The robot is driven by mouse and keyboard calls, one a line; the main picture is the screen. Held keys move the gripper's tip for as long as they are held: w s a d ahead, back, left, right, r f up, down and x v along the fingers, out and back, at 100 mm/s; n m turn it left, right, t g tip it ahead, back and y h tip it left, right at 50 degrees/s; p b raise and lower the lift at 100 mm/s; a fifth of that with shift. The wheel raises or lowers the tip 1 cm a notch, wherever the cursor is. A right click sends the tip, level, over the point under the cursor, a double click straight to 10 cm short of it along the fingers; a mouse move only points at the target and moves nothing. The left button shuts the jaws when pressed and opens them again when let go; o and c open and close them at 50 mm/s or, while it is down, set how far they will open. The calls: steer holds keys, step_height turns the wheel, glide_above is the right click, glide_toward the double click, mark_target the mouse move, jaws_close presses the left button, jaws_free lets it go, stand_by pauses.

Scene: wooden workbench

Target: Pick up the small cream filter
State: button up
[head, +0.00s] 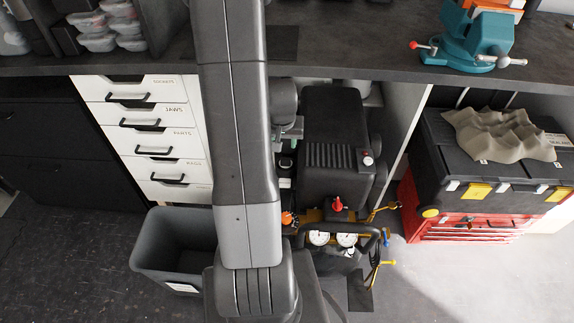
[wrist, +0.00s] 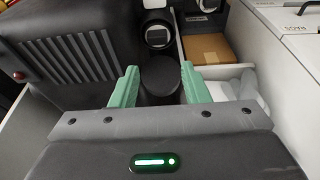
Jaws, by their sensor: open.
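My gripper (wrist: 158,78) is open, its two green fingers spread apart with nothing held between them. A dark round-topped object (wrist: 160,76) shows beyond and between the fingers; I cannot tell whether they touch it. I cannot make out a small cream filter for certain in either view. A dark cylinder with a pale ring on its face (wrist: 157,36) stands behind the round object in the wrist view. In the head view my arm hides much of the space under the bench.
A black ribbed compressor (head: 335,145) stands close beside my gripper, with gauges (head: 346,240) in front. White drawers (head: 150,130) stand at left, a grey bin (head: 165,245) below them. A brown box (wrist: 208,48) lies beyond the right finger. The bench top (head: 350,62) overhangs.

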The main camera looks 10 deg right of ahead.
mark_target(286, 159)
steer(key=x, duration=0.5)
steer(key=b+x, duration=0.1)
steer(key=x, duration=0.5)
steer(key=shift+d, duration=0.2)
steer(key=shift+c, duration=0.2)
jaws_close()
steer(key=shift+r, duration=0.15)
